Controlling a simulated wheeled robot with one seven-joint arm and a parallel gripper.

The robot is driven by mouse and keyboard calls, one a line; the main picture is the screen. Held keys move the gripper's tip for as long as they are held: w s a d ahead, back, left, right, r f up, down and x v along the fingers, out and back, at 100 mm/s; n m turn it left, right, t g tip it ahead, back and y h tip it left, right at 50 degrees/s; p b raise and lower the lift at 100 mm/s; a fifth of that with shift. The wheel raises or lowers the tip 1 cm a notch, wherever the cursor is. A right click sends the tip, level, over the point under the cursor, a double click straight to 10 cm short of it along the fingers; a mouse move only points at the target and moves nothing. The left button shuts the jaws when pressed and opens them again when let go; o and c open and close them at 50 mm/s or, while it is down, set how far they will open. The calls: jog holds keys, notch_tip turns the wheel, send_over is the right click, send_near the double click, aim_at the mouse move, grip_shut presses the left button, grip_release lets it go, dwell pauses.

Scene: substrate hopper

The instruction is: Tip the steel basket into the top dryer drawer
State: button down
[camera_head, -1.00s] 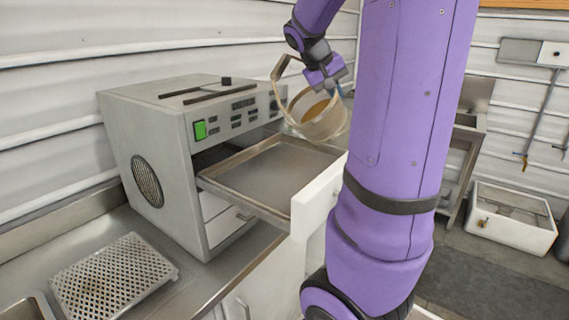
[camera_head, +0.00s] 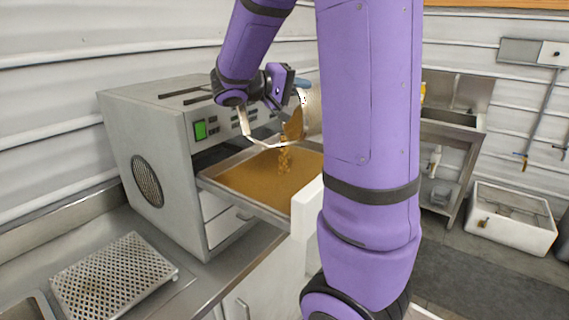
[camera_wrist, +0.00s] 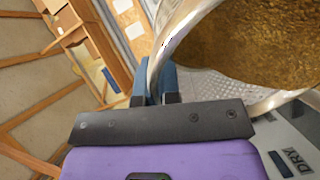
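The steel basket (camera_head: 314,114) is tipped steeply over the top dryer drawer (camera_head: 240,205). Brown grains (camera_head: 285,160) fall from its mouth into the drawer, where a brown layer (camera_head: 255,182) covers the visible floor. The drawer is pulled out of the grey dryer (camera_head: 150,125). My gripper (camera_head: 302,87) is above the drawer, its blue fingers shut on the basket's rim. The wrist view shows the fingers (camera_wrist: 157,83) at the rim of the basket (camera_wrist: 180,35), with brown grains still inside. The basket's bail handle (camera_head: 246,125) hangs to the left. My arm hides the drawer's right side.
A perforated metal tray (camera_head: 115,275) lies on the counter at the left. A steel sink stand (camera_head: 450,135) and a white floor basin (camera_head: 510,225) are at the right.

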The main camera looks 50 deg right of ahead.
jog(key=w+a+r+g+h, duration=0.2)
jog(key=a+r+h, duration=0.1)
jog(key=a+h, duration=0.1)
jog(key=shift+w+a+r, duration=0.2)
jog(key=shift+a+r, duration=0.1)
jog(key=shift+a, duration=0.15)
dwell(0.8)
jog(key=s+d+f+y, duration=0.1)
jog(key=d, duration=0.1)
jog(key=s+d+f+t+y, duration=0.1)
jog(key=d+y, duration=0.1)
jog(key=s+d+f+t+y, duration=0.1)
jog(key=f, duration=0.1)
jog(key=shift+d+y, duration=0.3)
jog(key=shift+d, duration=0.1)
jog(key=s+d+t+y, duration=0.3)
jog(key=d+y, duration=0.3)
jog(key=d, duration=0.1)
notch_tip(320, 180, down, 12)
jog(key=s+d+t+y, duration=0.1)
jog(key=t+y, duration=0.3)
jog(key=y, duration=0.5)
jog(key=shift+s+d+r+t+y, duration=0.2)
jog(key=shift+d+r+t+y, duration=0.15)
jog(key=shift+d, duration=0.5)
